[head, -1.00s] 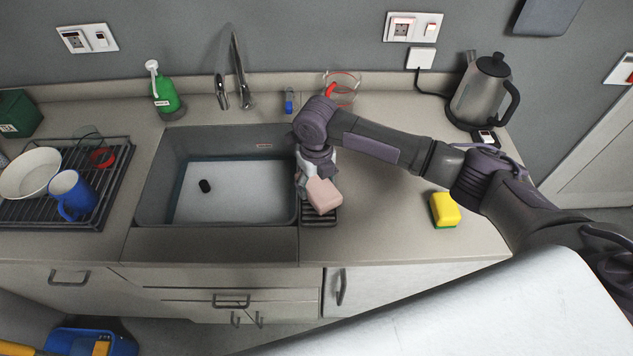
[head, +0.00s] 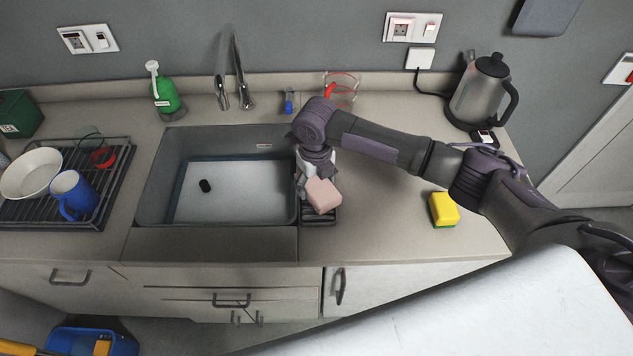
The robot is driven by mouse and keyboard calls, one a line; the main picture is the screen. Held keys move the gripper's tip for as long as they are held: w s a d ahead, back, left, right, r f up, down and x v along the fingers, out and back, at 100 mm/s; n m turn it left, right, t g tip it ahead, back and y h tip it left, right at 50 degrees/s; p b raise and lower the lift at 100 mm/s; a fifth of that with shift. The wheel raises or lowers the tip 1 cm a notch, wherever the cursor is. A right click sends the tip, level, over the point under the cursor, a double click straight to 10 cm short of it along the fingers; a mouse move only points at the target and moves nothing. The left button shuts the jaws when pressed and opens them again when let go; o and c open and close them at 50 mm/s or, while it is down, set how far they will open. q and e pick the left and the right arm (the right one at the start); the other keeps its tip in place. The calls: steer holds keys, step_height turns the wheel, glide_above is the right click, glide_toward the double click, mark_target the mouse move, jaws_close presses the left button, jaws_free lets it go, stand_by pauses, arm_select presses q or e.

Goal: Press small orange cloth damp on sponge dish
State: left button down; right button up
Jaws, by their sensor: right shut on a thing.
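The small orange cloth (head: 323,195) looks like a pale pinkish-orange folded block. My right gripper (head: 306,186) is shut on it at the right rim of the sink. The dark ribbed sponge dish (head: 320,217) lies on the counter just right of the sink. The cloth is over the dish and covers most of it; only the dish's near part shows. I cannot tell whether the cloth touches the dish. My right gripper's fingers are partly hidden by the wrist and cloth. My left gripper is not in view.
The sink (head: 160,190) with a black plug is left of the dish. A yellow and green sponge (head: 444,209) lies to the right. A kettle (head: 481,95), a glass jug (head: 343,88) and a green bottle (head: 163,93) stand behind. A rack (head: 105,212) holds dishes at left.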

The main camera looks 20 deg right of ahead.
steer(key=shift+s+f+p, duration=0.25)
steer(key=shift+f+p, duration=0.05)
steer(key=shift+p, duration=0.35)
stand_by(1.7)
steer(key=shift+w+r+p, duration=0.1)
steer(key=shift+p, duration=0.7)
stand_by(2.2)
steer(key=shift+w+r+p, duration=0.2)
steer(key=shift+r+p, duration=0.75)
steer(key=shift+r, duration=0.1)
step_height(320, 180, up, 4)
steer(key=p, duration=0.3)
steer(key=shift+f, duration=0.25)
steer(key=shift+a+r+p, duration=0.1)
steer(key=shift+r+p, duration=0.2)
steer(key=shift+r, duration=2.05)
